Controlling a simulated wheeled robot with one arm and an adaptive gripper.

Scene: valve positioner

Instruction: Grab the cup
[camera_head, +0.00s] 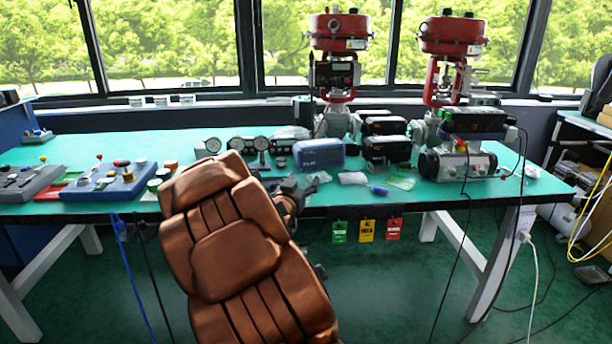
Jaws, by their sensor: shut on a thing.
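A brown padded leather chair (237,262) fills the lower middle of the view, tilted to the left in front of the bench. My gripper (292,190), dark grey, shows partly at the chair's upper right edge, close to the bench front. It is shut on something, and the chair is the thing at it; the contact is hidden. No clear drinking cup shows.
The green-topped bench (110,150) carries control boxes (115,182), gauges (240,145), a blue case (319,154) and two red-topped valves (340,28). Coloured tags (366,230) hang from its front edge. Cables hang at the right. Green floor (400,290) is clear right of the chair.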

